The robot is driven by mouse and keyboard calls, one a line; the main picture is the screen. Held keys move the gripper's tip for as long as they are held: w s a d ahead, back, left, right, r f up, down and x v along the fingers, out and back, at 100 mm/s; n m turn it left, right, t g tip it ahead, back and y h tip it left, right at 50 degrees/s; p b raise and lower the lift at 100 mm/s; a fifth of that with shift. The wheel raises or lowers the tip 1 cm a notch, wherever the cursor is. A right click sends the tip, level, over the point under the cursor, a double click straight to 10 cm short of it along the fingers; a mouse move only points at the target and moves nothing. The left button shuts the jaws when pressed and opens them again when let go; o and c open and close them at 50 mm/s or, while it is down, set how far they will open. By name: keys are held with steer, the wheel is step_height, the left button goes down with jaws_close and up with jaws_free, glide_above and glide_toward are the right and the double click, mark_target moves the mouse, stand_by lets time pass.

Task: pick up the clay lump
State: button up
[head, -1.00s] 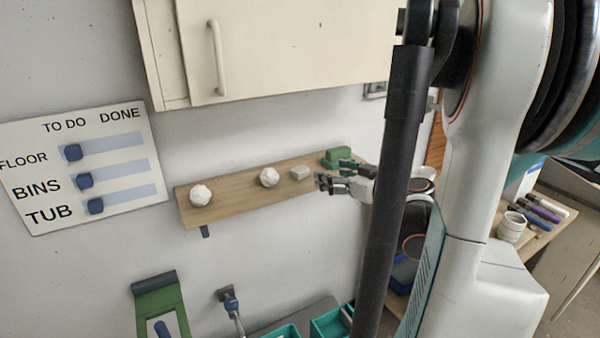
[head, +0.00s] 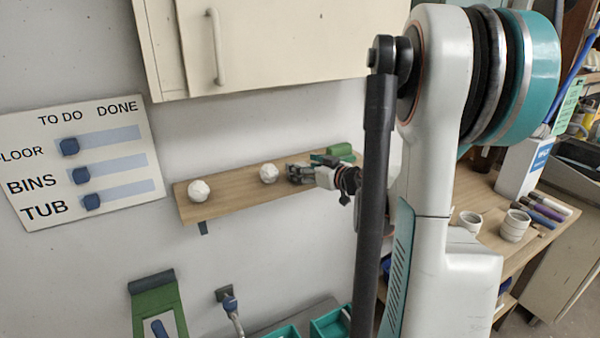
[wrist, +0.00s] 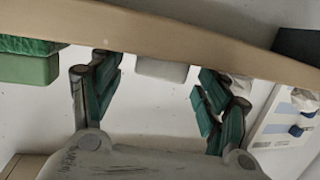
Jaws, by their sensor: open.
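A pale grey-white block with rounded edges, which looks like the clay lump (wrist: 162,69), rests on the wooden shelf (head: 235,192). In the wrist view, which appears upside down, it lies between the spread fingertips of my gripper (wrist: 157,74), with a gap on both sides. In the head view my gripper (head: 298,173) is at the shelf, reaching in from the right, and hides the block. My gripper is open and empty.
Two white crumpled balls, a nearer one (head: 269,173) and a farther one (head: 199,191), sit left of my gripper on the shelf. A green block (head: 341,150) is at its right end. A cabinet (head: 270,45) hangs above. Teal trays (head: 330,323) are below.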

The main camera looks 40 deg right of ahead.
steer(key=c, duration=1.2)
step_height(320, 180, up, 10)
steer(key=p, duration=0.3)
